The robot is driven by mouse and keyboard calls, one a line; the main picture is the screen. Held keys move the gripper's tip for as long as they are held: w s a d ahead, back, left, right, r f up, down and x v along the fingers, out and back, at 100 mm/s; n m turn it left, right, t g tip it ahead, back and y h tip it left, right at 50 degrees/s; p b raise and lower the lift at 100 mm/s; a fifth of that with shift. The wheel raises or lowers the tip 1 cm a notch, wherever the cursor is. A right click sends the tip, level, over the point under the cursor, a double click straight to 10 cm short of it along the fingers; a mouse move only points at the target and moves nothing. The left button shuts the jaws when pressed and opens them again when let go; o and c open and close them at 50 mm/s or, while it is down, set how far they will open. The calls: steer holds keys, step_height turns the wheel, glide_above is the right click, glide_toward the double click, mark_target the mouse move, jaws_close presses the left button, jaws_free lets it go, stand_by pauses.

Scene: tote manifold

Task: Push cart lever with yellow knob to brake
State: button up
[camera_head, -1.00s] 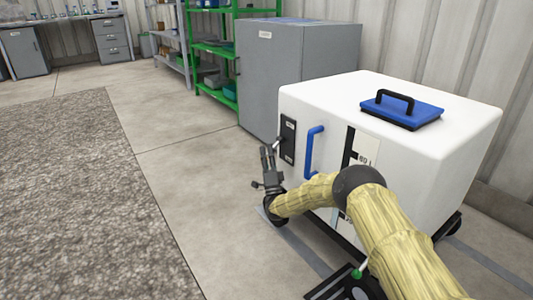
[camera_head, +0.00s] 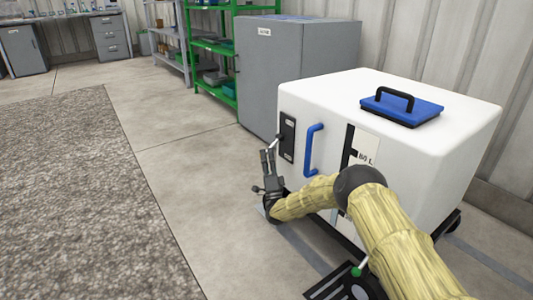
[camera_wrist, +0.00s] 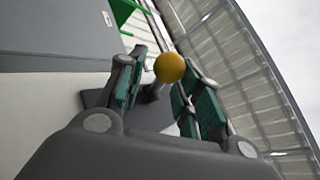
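The white cart (camera_head: 400,130) stands at right. A black lever plate (camera_head: 287,138) is on its front face, left of the blue handle. A grey lever (camera_head: 274,143) sticks out from that plate; its knob's colour does not show in the head view. My gripper (camera_head: 267,154) points up just below the lever's end. In the wrist view, the yellow knob (camera_wrist: 169,67) on its grey stem appears between the two spread fingers of my gripper (camera_wrist: 160,75). The fingers look open, with gaps beside the knob. I cannot tell whether either finger touches it.
The blue vertical handle (camera_head: 314,149) is close to the right of the lever plate. A grey cabinet (camera_head: 290,75) stands behind the cart, and green shelves (camera_head: 214,50) stand beyond it. The floor (camera_head: 190,140) left of my gripper is clear, up to a grey mat (camera_head: 70,190).

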steer(key=v, duration=1)
steer(key=s+d+f+n+g+h+p, duration=0.25)
steer(key=s+d+f+n+g, duration=0.2)
steer(key=s+f+g, duration=0.4)
steer(key=s+d+f+n+g+h+p, duration=0.1)
steer(key=s+d+f+n+g+p, duration=0.3)
steer(key=s+f, duration=0.75)
steer(key=s+d+f+g+h+p, duration=0.1)
steer(key=s+d+g, duration=0.25)
steer(key=s, duration=0.55)
steer(key=s+d+f+g+h+p, duration=0.1)
steer(key=s+d+g, duration=0.2)
steer(key=s+d, duration=0.35)
steer(key=s+d+r+n+g+h+p, duration=0.1)
steer(key=s+d+r+g, duration=0.15)
steer(key=s, duration=0.65)
steer(key=s+d+r+n+g+h+p, duration=0.1)
steer(key=s+d+r+g, duration=0.2)
steer(key=s, duration=0.7)
steer(key=s+d+r+n+g+p, duration=0.1)
steer(key=s+d+r+g, duration=0.2)
steer(key=s, duration=0.6)
step_height(320, 180, up, 37)
steer(key=t+p, duration=0.1)
steer(key=p, duration=3.7)
steer(key=shift+d, duration=0.35)
